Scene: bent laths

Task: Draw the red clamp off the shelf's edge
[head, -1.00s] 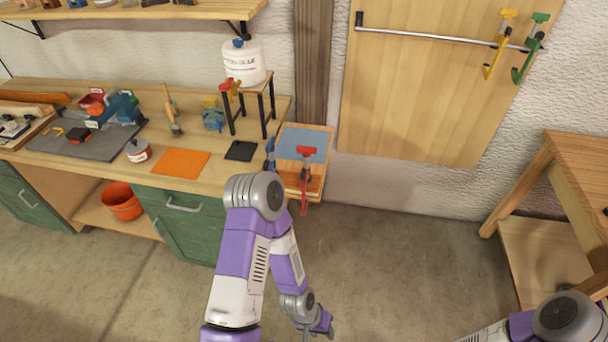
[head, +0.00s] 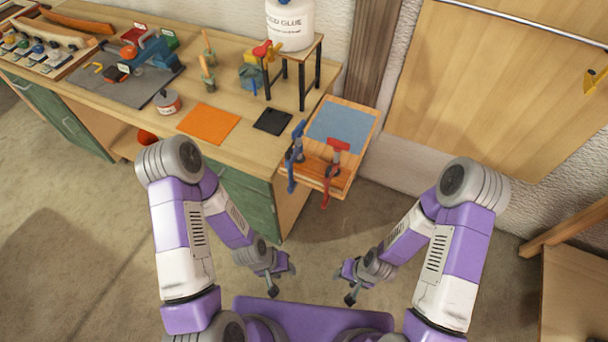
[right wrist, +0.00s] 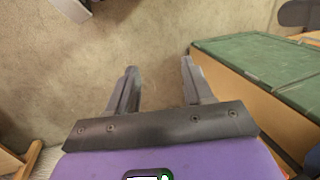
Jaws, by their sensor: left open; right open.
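The red clamp (head: 331,172) sits on the front edge of the small wooden shelf (head: 364,120), its handle hanging below the edge. A blue clamp (head: 294,157) sits to its left on the same shelf. My left gripper (head: 281,280) is empty, low in front of my body and well short of the shelf. My right gripper (head: 347,280) is empty and faces it a little to the right. In the right wrist view the right gripper's fingers (right wrist: 158,85) stand apart with only floor between them.
A workbench (head: 232,155) runs left of the shelf, with an orange sheet (head: 208,123), a black pad (head: 272,121) and a glue jug (head: 290,22) on a stand. A wooden frame (head: 570,232) stands at the right. The floor before the shelf is clear.

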